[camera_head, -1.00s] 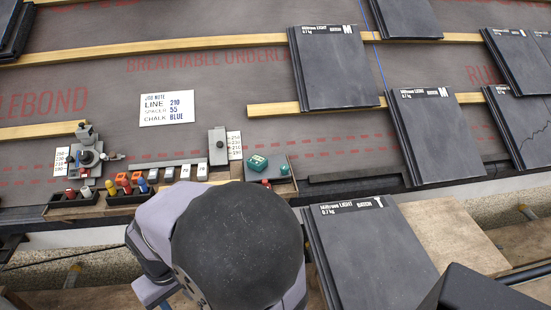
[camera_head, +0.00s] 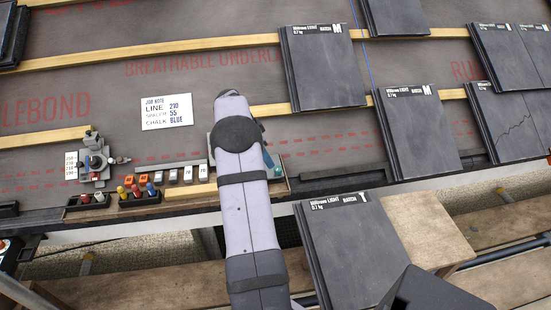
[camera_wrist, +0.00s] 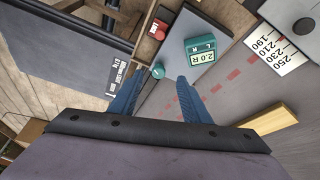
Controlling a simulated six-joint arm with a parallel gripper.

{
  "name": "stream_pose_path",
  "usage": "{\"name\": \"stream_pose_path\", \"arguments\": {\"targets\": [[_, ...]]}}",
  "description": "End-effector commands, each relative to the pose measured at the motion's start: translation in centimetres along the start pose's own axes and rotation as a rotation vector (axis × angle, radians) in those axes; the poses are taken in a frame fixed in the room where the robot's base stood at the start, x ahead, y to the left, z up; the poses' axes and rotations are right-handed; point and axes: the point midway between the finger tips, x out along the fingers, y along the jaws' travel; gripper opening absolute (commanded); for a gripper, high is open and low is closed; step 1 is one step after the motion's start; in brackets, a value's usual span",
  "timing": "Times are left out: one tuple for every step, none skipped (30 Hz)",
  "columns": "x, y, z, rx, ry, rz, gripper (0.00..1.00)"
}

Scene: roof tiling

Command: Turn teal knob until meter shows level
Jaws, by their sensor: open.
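The teal knob (camera_wrist: 157,71) is small and round in the wrist view, on a grey plate (camera_wrist: 184,40). The teal meter (camera_wrist: 203,53) lies on the same plate, and its display reads "2.0 R". My gripper (camera_wrist: 158,80) has two blue fingers, spread apart and empty. The knob appears in the gap between the fingertips; I cannot tell how far above it they are. In the head view my arm covers the meter, and the gripper is mostly hidden behind it.
A red block (camera_wrist: 157,28) sits close beside the plate. Dark tiles (camera_head: 358,245) stand right of my arm. Left are several blocks (camera_head: 172,176), colored markers (camera_head: 137,191) and a gauge device (camera_head: 95,160). A job note (camera_head: 167,112) lies on the underlay.

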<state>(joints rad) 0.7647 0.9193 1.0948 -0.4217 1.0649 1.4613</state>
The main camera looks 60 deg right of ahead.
Motion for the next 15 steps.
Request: {"name": "stream_pose_path", "arguments": {"targets": [[0.1, 0.0, -0.8, 0.029, 0.006, 0.005, 0.43], [0.2, 0.0, -1.1, 0.042, 0.008, 0.007, 0.43], [0.4, 0.1, -1.4, 0.053, 0.011, 0.009, 0.43], [0.4, 0.1, -1.5, 0.059, 0.013, 0.010, 0.43], [0.5, 0.1, -1.6, 0.063, 0.014, 0.010, 0.43], [0.5, 0.1, -1.6, 0.066, 0.014, 0.009, 0.43], [0.5, 0.1, -1.6, 0.066, 0.014, 0.009, 0.43], [0.6, 0.1, -1.6, 0.066, 0.014, 0.009, 0.43], [0.7, 0.1, -1.6, 0.065, 0.014, 0.009, 0.43], [0.9, 0.1, -1.6, 0.065, 0.014, 0.009, 0.43], [1.0, 0.1, -1.6, 0.064, 0.014, 0.009, 0.43], [1.3, 0.1, -1.6, 0.064, 0.014, 0.009, 0.43], [1.6, 0.1, -1.6, 0.064, 0.013, 0.009, 0.43], [1.9, 0.1, -1.6, 0.063, 0.013, 0.010, 0.43], [2.4, 0.1, -1.5, 0.063, 0.013, 0.011, 0.43]]}}
